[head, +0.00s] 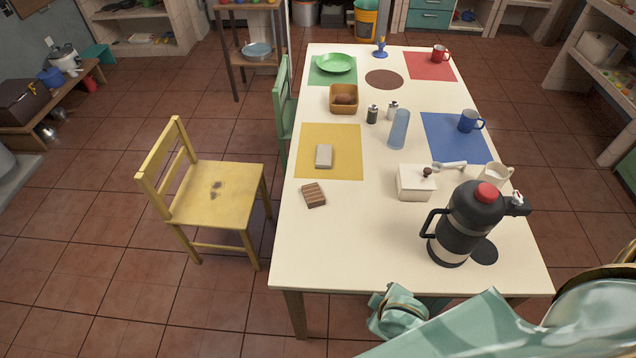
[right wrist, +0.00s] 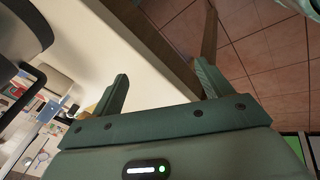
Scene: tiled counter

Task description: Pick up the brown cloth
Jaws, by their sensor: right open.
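The brown cloth (head: 313,194) is a small, folded, striped square. It lies flat on the bare cream tabletop near the table's left edge, just below the yellow mat (head: 308,165). My right gripper is open and empty in the right wrist view (right wrist: 161,86), with the table's edge and the floor beyond its fingers. In the head view, my pale green right arm comes in from the lower right, low at the table's front edge and well away from the cloth. My left gripper is not in view.
A grey block (head: 324,156) lies on the yellow mat. A yellow chair (head: 215,192) stands left of the table. The tabletop (head: 350,240) between cloth and flask is clear.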

